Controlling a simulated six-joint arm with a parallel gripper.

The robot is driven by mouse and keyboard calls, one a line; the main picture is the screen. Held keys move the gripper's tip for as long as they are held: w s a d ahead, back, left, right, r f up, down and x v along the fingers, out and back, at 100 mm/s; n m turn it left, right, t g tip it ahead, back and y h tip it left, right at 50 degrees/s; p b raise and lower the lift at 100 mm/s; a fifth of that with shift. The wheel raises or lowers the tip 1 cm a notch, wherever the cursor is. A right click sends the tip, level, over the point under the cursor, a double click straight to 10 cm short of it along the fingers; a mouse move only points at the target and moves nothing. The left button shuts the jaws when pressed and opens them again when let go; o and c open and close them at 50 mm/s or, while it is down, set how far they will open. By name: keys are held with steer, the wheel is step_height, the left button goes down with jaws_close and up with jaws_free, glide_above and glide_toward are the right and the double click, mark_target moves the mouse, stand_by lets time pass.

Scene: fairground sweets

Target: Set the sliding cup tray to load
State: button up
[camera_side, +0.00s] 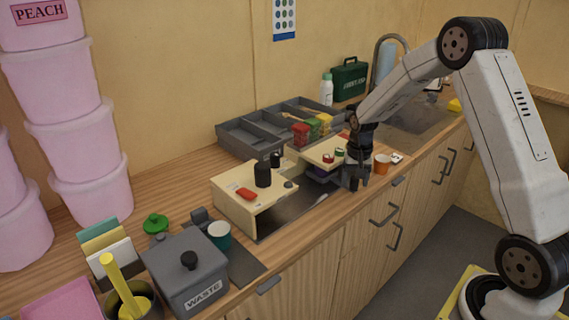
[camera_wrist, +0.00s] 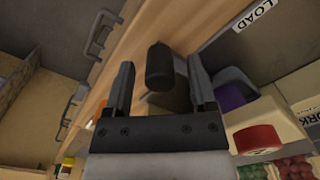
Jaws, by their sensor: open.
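A cream candy machine (camera_side: 232,208) stands on the wooden counter, with a dark mat below its open middle. My gripper (camera_side: 352,186) is pointing down at the right end of the machine, close to the counter's front edge. In the wrist view my gripper (camera_wrist: 161,72) is open, with a dark rounded handle (camera_wrist: 160,66) between its two fingers; I see no clear contact. The handle seems to belong to the sliding tray, whose body I cannot make out clearly.
A purple item (camera_wrist: 228,97) and a red-topped piece (camera_wrist: 258,138) are close to the right finger. An orange cup (camera_side: 382,164) stands right of my gripper. A grey divided bin (camera_side: 245,140) is behind, a grey WASTE box (camera_side: 187,270) at front left.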

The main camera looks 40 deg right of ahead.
jaws_close()
stand_by(1.4)
